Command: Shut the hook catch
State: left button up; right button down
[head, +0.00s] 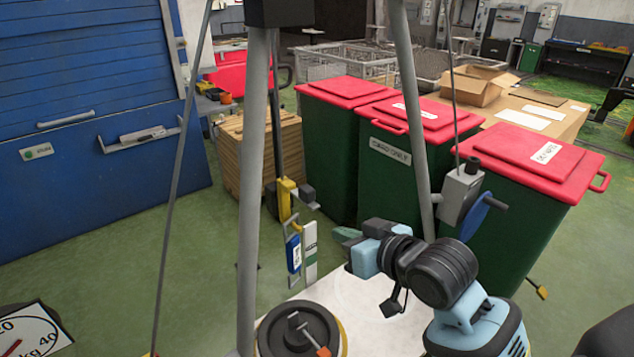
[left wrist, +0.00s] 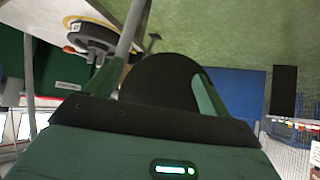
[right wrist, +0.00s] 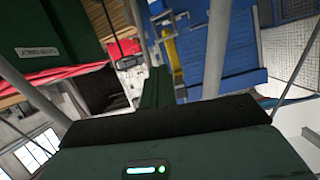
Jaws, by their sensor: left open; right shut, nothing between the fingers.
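A yellow fitting (head: 286,200) with a dark block is on a dark upright bar in the middle of the head view. It looks like the hook catch, but I cannot make out its hook or whether it is engaged. A blue tag (head: 294,253) and a white-green strip (head: 310,252) hang below it. My right gripper (head: 346,235) is shut and empty, to the right of the fitting and apart from it. In the right wrist view the yellow fitting (right wrist: 170,50) shows beyond the shut fingers. My left gripper (left wrist: 152,76) is open and empty, outside the head view.
Grey posts (head: 254,180) and thin rods stand close in front. A round black disc (head: 299,332) is at the bottom. A grey box with a blue crank (head: 474,217) is at the right. Green bins with red lids (head: 540,160) stand behind. Green floor is open at the left.

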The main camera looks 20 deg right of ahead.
pick_arm(q)
jog(key=shift+w+r, duration=0.35)
jog(key=shift+r, duration=0.1)
pick_arm(e)
notch_tip(320, 180, up, 14)
jog(key=s+n+t, duration=0.1)
jog(key=s, duration=0.1)
jog(key=shift+s+a+r+y, duration=0.2)
jog(key=shift+s+y, duration=0.1)
jog(key=shift+y, duration=0.1)
send_over(316, 205)
notch_tip(316, 205, down, 3)
jog(key=shift+w+r, duration=0.15)
jog(key=shift+r, duration=0.05)
notch_tip(316, 205, down, 3)
jog(key=shift+r, duration=0.2)
jog(key=shift+f, duration=0.65)
